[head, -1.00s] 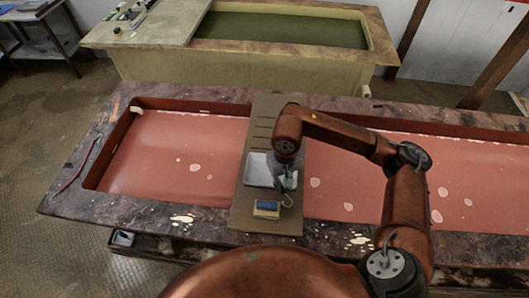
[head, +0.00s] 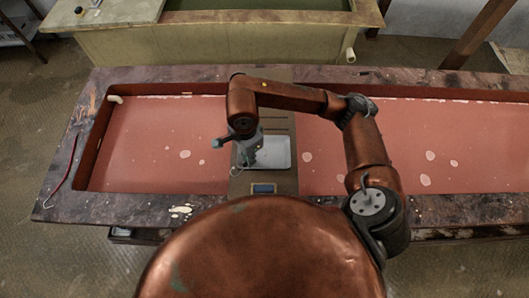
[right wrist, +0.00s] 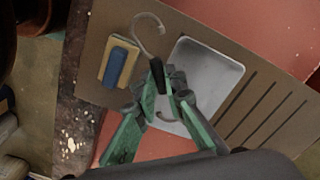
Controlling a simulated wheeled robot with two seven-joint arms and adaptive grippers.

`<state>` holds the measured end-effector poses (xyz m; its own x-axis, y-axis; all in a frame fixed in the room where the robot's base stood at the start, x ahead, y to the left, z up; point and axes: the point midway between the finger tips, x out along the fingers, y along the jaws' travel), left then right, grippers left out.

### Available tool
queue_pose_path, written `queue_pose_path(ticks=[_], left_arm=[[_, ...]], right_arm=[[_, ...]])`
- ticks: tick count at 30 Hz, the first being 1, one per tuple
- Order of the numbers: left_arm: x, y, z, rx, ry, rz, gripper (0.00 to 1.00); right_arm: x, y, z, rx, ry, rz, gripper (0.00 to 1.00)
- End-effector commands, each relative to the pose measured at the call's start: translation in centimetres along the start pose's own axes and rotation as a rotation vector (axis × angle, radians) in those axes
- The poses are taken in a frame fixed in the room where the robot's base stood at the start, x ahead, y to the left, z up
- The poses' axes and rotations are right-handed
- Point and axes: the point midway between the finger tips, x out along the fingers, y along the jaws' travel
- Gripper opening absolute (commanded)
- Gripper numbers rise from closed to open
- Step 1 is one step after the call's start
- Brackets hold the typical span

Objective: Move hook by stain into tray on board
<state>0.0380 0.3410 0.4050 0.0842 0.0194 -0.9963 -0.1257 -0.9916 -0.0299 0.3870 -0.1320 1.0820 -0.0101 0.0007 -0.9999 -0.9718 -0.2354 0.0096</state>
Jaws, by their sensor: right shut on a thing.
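My right gripper (head: 250,158) is over the brown board (head: 283,183), at the left part of the white tray (head: 279,152). In the right wrist view its green fingers (right wrist: 158,80) are shut on the dark sleeve of a metal hook (right wrist: 149,20). The hook's large open curve reaches past the fingertips, over the board beside the tray (right wrist: 208,58). A smaller curve shows between the fingers, in front of the tray. The hook's height above the board is hard to tell. A pale stain (head: 181,211) marks the bench's front edge. My left gripper is not in view.
A blue-topped yellow block (right wrist: 117,64) lies on the board next to the tray; it also shows in the head view (head: 263,189). The board spans a red-filled trough (head: 390,150). A thin red rod (head: 66,172) lies on the bench's left rim.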

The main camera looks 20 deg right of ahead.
Motion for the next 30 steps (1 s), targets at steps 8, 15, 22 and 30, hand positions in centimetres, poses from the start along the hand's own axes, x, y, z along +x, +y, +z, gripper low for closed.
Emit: queue_pose_path(ticks=[8,15,22,30], left_arm=[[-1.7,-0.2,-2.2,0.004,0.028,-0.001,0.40],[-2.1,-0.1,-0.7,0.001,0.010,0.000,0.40],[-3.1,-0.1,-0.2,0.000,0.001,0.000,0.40],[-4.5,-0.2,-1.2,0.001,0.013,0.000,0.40]], right_arm=[[-2.0,1.0,3.1,0.478,-0.001,-0.004,0.00],[-2.4,1.3,3.9,0.672,0.000,-0.007,0.00],[-0.9,0.2,0.3,0.700,0.002,-0.003,0.00],[2.4,-1.8,-5.3,0.696,0.001,-0.001,0.00]])
